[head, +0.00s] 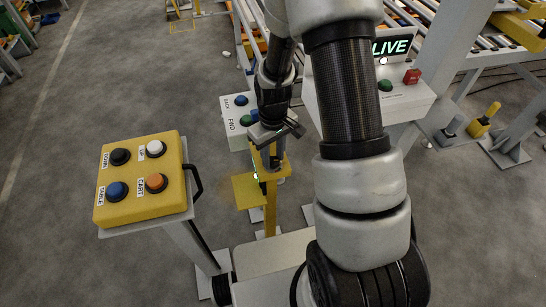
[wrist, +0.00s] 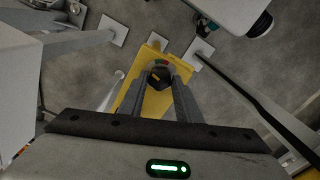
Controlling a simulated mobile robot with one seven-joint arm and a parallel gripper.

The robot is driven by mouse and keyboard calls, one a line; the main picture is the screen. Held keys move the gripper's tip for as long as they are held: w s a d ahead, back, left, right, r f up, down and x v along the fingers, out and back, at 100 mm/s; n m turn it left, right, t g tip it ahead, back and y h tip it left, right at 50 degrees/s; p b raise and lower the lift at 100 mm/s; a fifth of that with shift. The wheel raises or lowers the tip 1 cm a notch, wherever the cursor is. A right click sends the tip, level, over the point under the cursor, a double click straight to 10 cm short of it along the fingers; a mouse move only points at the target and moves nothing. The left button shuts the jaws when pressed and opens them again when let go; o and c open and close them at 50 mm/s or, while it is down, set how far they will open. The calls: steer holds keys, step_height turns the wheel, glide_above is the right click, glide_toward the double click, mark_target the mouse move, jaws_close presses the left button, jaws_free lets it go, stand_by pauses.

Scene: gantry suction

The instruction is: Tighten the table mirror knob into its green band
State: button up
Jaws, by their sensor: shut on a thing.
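The table mirror knob (wrist: 158,79) is a small dark knob in the wrist view, between my fingertips, on a yellow plate (wrist: 157,103). At its far side a dial arc shows a green band (wrist: 161,62) with red beside it. The pointer's exact place on the arc is too small to tell. My gripper (wrist: 162,74) is shut on the knob, one finger on each side. In the head view my gripper (head: 268,170) points down at the yellow stand (head: 249,191), and the knob is hidden there.
A yellow button box (head: 143,182) with black, white, blue and orange buttons stands at left. A white box (head: 236,127) with blue and green buttons is behind my gripper. A box with a LIVE sign (head: 389,47) and roller conveyors (head: 481,47) stand at back right.

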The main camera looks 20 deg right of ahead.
mark_target(273, 160)
steer(key=shift+m, duration=0.4)
steer(key=o, duration=1.1)
steer(key=shift+c, duration=0.2)
step_height(273, 160, up, 18)
steer(key=shift+f, duration=0.25)
